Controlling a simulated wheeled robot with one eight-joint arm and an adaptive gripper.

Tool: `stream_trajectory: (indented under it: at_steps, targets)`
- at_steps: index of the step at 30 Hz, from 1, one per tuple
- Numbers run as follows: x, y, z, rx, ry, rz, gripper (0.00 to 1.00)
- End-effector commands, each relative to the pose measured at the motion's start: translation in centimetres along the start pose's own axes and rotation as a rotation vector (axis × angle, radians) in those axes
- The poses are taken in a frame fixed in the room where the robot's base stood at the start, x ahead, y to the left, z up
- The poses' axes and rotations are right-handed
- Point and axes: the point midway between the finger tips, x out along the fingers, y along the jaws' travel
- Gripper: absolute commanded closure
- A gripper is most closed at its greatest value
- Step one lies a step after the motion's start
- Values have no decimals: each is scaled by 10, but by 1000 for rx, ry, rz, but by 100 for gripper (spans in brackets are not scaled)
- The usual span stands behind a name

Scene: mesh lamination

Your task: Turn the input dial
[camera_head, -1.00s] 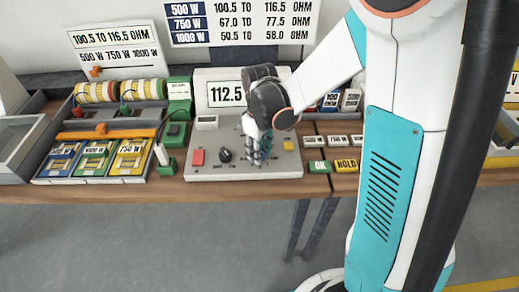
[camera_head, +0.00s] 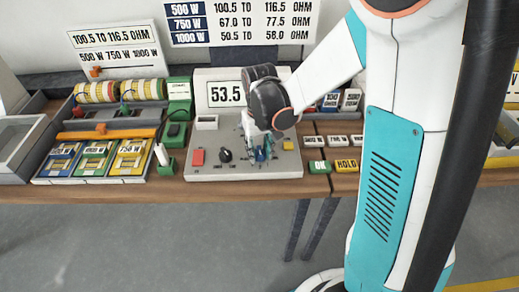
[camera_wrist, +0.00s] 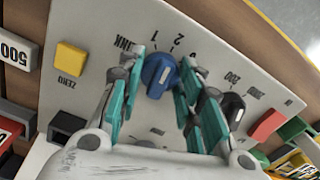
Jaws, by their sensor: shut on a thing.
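The input dial (camera_wrist: 158,72) is a blue knob with a white mark on the grey meter panel (camera_wrist: 95,30). In the wrist view, labels UNK, 1 and 2 are printed around it. My gripper (camera_wrist: 159,84) has its teal fingers on both sides of the dial and is shut on it. In the head view my gripper (camera_head: 260,152) points down at the panel and mostly hides the blue dial. The meter display (camera_head: 226,94) reads 53.5.
A black range knob (camera_wrist: 232,107) stands close to one finger. A red button (camera_wrist: 267,124) and a yellow ZERO button (camera_wrist: 70,58) are on the same panel. Coil rolls (camera_head: 143,90) stand at left.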

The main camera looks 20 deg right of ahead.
Motion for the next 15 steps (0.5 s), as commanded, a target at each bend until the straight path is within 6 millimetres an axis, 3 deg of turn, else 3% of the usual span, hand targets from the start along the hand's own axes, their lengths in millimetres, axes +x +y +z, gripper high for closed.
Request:
stream_trajectory:
  at_steps: [15]
  targets:
    - [0,0,0,478,0,0,91]
